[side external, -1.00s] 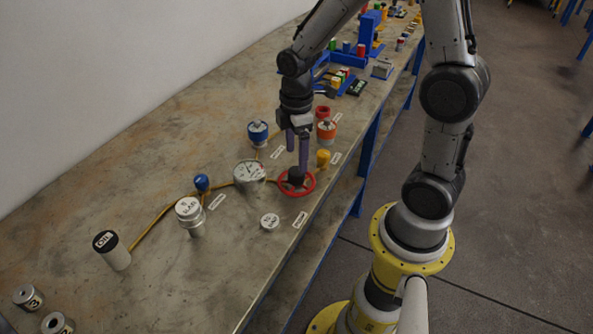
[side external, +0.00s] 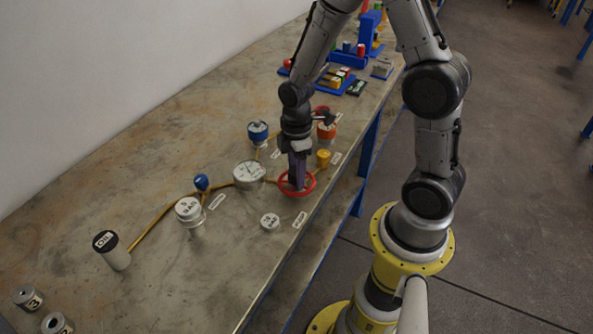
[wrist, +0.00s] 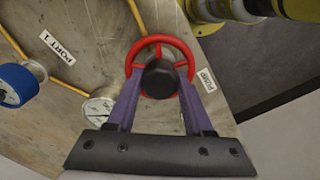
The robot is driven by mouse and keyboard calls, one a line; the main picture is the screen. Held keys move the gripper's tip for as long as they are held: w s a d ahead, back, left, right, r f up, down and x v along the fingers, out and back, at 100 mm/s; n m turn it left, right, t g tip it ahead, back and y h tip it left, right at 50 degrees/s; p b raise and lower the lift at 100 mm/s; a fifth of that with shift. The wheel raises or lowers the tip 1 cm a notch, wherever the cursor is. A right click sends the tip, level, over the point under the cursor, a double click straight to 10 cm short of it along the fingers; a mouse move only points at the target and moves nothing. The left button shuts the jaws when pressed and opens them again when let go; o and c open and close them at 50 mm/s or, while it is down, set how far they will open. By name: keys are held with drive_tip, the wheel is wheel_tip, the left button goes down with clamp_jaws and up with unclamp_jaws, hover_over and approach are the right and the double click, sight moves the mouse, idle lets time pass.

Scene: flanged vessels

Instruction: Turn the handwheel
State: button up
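The handwheel is a red ring with spokes and a black hub. It lies near the front edge of the bench in the side view (side external: 311,187) and shows at the upper middle of the wrist view (wrist: 161,40). My gripper (side external: 297,183) points down at the wheel from above. In the wrist view its two purple fingers (wrist: 160,88) are apart, one on each side of the black hub (wrist: 160,77), inside the red rim. I cannot tell whether they press on the hub.
A round gauge (side external: 249,174) stands left of the wheel. A yellow-capped fitting (side external: 323,158) and an orange-topped vessel (side external: 327,131) stand close behind.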

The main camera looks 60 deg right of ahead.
clamp_jaws()
drive_tip(key=shift+m, duration=2.4)
drive_tip(key=o, duration=0.6)
unclamp_jaws()
drive_tip(key=shift+o, duration=0.2)
wheel_tip(320, 180, up, 14)
